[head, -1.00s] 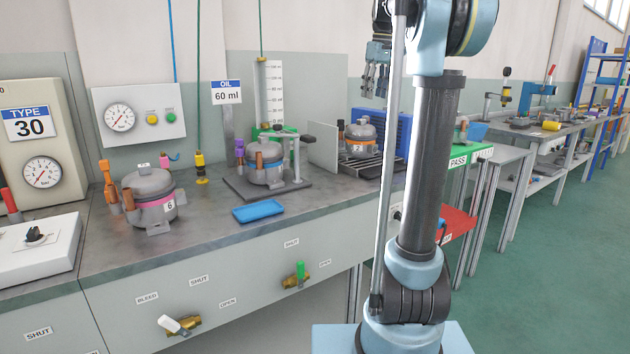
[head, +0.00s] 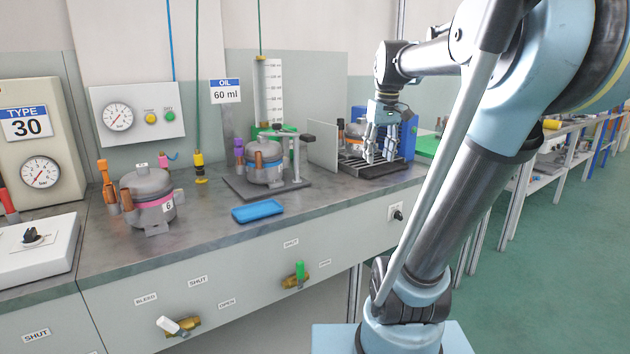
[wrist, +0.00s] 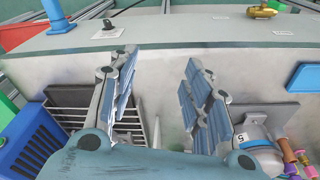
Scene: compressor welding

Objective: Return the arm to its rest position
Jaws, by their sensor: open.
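My gripper (head: 381,156) hangs from the raised arm with its fingers pointing down, over the dark slatted rack (head: 372,168) at the right end of the bench. In the wrist view my gripper (wrist: 158,75) has its two segmented fingers wide apart, with nothing between them but bare bench top. A compressor (head: 353,131) by the rack is mostly hidden behind my gripper in the head view. In the wrist view a compressor labelled 5 (wrist: 262,155) shows at the lower right, beside the fingers and apart from them.
An oil-station compressor (head: 264,163), an upright grey panel (head: 322,145), a blue tray (head: 258,211) and a pink-banded compressor (head: 150,196) stand along the bench. A blue box (wrist: 38,145) is beside the rack. Green floor (head: 560,250) at right is open.

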